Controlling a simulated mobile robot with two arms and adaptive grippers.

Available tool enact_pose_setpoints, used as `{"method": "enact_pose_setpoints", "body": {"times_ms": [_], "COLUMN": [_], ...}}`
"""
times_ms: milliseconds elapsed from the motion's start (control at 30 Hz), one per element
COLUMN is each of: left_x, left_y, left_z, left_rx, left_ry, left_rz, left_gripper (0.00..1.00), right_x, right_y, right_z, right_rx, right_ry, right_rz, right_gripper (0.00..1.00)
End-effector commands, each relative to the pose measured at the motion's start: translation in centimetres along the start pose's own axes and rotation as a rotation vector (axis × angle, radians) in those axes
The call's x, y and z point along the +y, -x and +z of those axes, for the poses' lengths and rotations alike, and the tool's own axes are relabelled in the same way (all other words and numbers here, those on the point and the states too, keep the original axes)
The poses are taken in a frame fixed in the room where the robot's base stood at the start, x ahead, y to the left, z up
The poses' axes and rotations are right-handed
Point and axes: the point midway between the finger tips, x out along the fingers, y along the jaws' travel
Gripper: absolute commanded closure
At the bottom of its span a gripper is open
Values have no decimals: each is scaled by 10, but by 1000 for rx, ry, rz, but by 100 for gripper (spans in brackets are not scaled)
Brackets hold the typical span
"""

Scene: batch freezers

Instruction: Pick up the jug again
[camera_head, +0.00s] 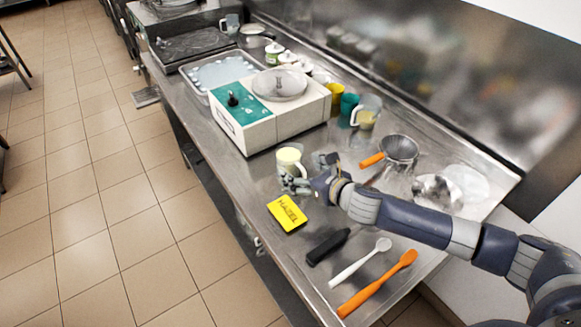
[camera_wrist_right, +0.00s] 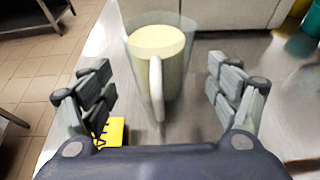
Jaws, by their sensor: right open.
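The jug's base is partly hidden by the fingers in the head view. My left gripper is not in view.
A yellow label block (camera_head: 287,213) lies in front. A black-handled tool (camera_head: 328,247), white spoon (camera_head: 361,262) and orange spatula (camera_head: 378,284) lie nearer. A sieve (camera_head: 399,149) and another jug (camera_head: 366,112) stand right.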

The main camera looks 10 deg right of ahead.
Motion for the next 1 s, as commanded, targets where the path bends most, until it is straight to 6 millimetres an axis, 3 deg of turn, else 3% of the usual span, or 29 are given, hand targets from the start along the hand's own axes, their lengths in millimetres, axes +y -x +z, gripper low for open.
{"method": "enact_pose_setpoints", "body": {"times_ms": [167,600,933,1000], "left_x": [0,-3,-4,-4], "left_y": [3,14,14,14], "left_z": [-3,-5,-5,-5], "left_rx": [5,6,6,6], "left_ry": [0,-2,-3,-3], "left_rz": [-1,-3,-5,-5], "left_gripper": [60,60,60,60], "right_x": [0,3,3,3], "right_y": [-7,-51,-55,-55], "right_z": [2,3,2,2], "right_rx": [0,0,0,0], "right_ry": [0,-1,0,0], "right_rz": [0,-1,-1,-1], "right_gripper": [18,18,18,34]}}
